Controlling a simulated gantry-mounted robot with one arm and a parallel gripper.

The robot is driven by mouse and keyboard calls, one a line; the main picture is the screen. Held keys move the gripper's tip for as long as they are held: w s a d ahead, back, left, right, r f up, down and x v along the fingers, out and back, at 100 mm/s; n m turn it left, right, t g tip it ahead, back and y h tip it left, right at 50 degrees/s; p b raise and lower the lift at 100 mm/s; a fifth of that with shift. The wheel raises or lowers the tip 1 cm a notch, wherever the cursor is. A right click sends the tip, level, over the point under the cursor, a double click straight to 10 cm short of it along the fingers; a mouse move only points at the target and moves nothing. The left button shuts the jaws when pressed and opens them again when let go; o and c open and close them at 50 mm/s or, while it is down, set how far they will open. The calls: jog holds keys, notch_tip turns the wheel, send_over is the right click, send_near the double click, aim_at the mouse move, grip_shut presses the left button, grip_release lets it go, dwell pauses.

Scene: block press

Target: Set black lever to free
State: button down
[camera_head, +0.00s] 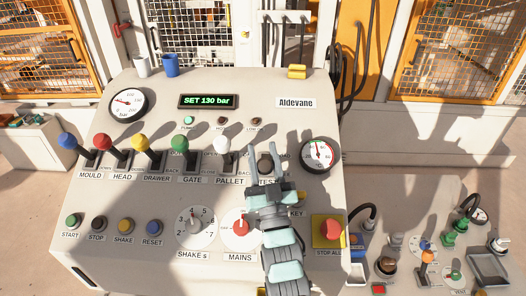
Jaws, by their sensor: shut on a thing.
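The black lever (265,163) is at the right end of the row of levers on the sloped console. Its dark knob shows between the two fingers of my gripper (266,154), which is shut on it. The label under the black lever is partly covered by my gripper, so I cannot read it fully or tell its position exactly. The lever's lower part is hidden too.
Blue, red, yellow, green and white levers stand to the left, the white lever (222,142) nearest. A pressure gauge (317,154) is close on the right. The red stop button (331,230) is lower right. The display (208,101) reads "SET 130 bar".

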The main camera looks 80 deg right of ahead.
jog(key=shift+a+r, duration=0.3)
jog(key=shift+r, duration=0.15)
jog(key=c, duration=1.3)
grip_release()
jog(key=shift+c, duration=0.2)
jog(key=o, duration=0.4)
jog(key=shift+f, duration=0.2)
jog(key=shift+o, duration=0.2)
jog(key=shift+f, duration=0.1)
jog(key=shift+s+a+f, duration=0.2)
jog(key=shift+a+f, duration=0.15)
jog(key=shift+f, duration=0.05)
jog(key=b+v, duration=0.1)
jog(key=v, duration=0.8)
jog(key=shift+s+a, duration=0.2)
jog(key=shift+a, duration=0.15)
